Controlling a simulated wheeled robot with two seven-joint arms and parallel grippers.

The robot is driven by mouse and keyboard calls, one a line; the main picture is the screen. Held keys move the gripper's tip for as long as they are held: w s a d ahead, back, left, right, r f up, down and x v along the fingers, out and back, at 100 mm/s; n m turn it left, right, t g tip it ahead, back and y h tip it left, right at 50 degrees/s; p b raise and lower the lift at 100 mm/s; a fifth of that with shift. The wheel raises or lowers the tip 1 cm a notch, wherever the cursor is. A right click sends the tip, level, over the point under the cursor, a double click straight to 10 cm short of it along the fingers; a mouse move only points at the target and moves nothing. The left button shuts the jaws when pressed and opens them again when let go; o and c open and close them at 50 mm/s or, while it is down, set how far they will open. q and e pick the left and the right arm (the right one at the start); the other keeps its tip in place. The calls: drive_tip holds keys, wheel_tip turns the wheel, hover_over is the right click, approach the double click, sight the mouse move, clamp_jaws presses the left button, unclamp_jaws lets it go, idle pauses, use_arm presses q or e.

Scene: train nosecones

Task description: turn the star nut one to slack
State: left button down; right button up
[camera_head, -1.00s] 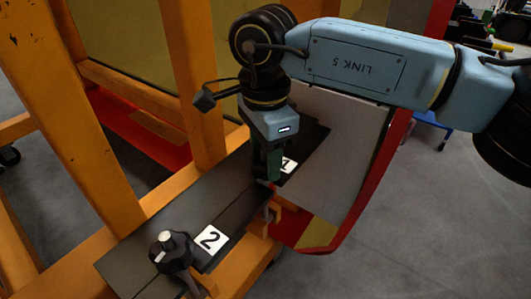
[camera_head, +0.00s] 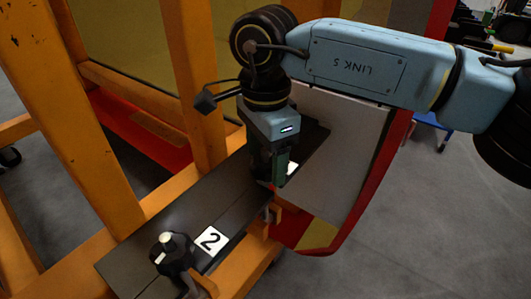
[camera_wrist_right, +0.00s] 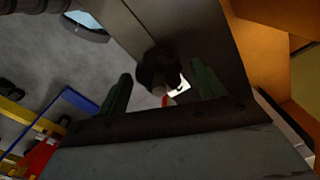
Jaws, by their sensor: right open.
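Star nut one, a dark knob with a pale pointer, shows in the right wrist view (camera_wrist_right: 153,72) beside a white label (camera_wrist_right: 180,86). My right gripper (camera_head: 272,172) points down over the far part of the dark plate (camera_head: 185,225) and hides this nut in the head view. In the right wrist view its two green fingers (camera_wrist_right: 163,90) are apart, with the nut in the gap between them. I cannot tell whether they touch it. My left gripper is not in view.
A second star nut (camera_head: 170,252) with a white-topped knob stands by the label "2" (camera_head: 211,241) at the near end of the plate. Orange frame posts (camera_head: 190,80) rise to the left. A red-edged panel (camera_head: 345,140) is close on the right.

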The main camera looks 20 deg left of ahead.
wheel_tip(320, 180, up, 7)
drive_tip(key=shift+f+p, duration=0.2)
drive_tip(key=shift+p, duration=0.25)
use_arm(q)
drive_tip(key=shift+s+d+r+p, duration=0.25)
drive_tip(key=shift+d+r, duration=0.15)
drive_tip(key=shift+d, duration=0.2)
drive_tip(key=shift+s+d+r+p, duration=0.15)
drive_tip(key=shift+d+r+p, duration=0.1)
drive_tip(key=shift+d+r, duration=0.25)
use_arm(e)
wheel_tip(320, 180, up, 7)
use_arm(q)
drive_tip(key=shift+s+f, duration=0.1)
use_arm(e)
drive_tip(key=shift+f, duration=0.15)
